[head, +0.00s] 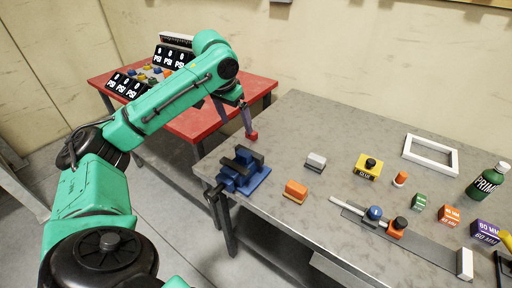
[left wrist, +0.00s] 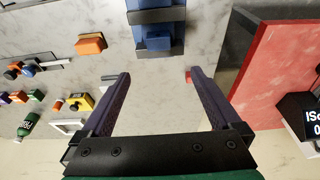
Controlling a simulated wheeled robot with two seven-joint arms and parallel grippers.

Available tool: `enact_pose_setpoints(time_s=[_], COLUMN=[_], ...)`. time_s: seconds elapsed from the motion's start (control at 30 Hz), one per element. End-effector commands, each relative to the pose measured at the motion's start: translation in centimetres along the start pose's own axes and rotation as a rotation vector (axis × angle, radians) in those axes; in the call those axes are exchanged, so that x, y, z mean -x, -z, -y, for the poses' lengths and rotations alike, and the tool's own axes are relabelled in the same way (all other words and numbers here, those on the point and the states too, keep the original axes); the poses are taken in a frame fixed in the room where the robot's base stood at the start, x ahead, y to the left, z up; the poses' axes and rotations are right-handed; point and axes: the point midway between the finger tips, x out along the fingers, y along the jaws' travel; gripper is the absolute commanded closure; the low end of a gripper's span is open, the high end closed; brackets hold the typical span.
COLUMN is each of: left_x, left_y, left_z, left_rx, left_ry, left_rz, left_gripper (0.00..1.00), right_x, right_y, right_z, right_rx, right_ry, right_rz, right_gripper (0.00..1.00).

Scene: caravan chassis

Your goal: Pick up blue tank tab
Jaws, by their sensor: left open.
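Small coloured pieces (head: 154,72) lie between the black PSI displays on the red table (head: 262,84) at the back left. Some look blue, but they are too small to tell which is the blue tank tab. My right gripper is not in view.
A blue vise (head: 243,172) stands on the near left corner of the grey table (head: 300,125). An orange block (head: 296,191), a grey block (head: 316,162), a yellow box (head: 368,168), a white frame (head: 431,154) and a green bottle (head: 487,182) are farther right.

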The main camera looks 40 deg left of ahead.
Motion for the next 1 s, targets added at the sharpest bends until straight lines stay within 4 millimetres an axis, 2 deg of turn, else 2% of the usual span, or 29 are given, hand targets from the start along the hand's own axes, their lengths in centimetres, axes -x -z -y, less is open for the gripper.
enact_pose_setpoints(time_s=[0.1,0.3,0.37,0.47,0.57,0.7,0.9,0.93,1.0], left_x=[-2.5,-7.3,-8.2,-9.4,-11.1,-13.6,-14.0,-14.0,-14.0], left_y=[-0.1,0.0,0.0,0.1,0.3,0.3,0.2,0.3,0.3], left_z=[0.0,-0.1,0.0,-0.1,-0.2,-0.2,-0.2,-0.2,-0.2], left_rx=[0.000,-0.001,-0.001,-0.002,-0.001,-0.001,-0.003,-0.003,-0.003], left_ry=[0.001,-0.001,0.000,-0.002,-0.002,0.000,0.000,0.000,0.000], left_rz=[0.008,0.004,0.003,0.003,0.004,0.001,-0.001,-0.001,-0.001], left_gripper=[0.03,0.03,0.03,0.03,0.03,0.03,0.03,0.06,0.33], right_x=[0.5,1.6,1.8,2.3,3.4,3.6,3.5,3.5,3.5], right_y=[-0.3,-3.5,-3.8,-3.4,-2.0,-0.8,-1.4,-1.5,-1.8], right_z=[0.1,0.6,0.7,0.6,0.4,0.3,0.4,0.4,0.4], right_rx=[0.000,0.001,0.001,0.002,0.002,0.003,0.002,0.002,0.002], right_ry=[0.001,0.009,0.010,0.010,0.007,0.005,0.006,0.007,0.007], right_rz=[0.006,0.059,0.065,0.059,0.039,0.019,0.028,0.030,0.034], right_gripper=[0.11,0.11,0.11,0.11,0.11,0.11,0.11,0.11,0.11])
